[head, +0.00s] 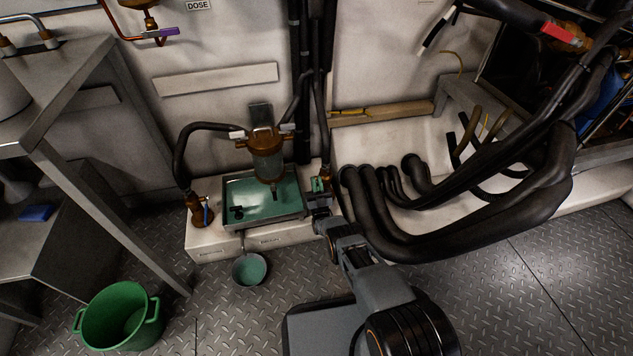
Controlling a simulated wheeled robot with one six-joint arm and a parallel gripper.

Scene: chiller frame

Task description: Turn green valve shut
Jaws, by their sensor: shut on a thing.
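The green valve handle (317,184) shows at the right end of the white ledge, at the foot of a dark vertical hose. My gripper (319,200) is at this handle, reaching up from the lower right, and is shut on it. The fingertips are small and partly merge with the valve, so the handle's exact angle cannot be told. The valve body below the handle is mostly hidden by my gripper.
A metal tray (233,222) of green liquid sits left of my gripper, under a brass-topped filter (267,158). A blue-handled valve (206,211) stands further left. Thick black hoses (420,248) crowd the right side. A green bucket (119,316) and small bowl (249,270) are on the floor.

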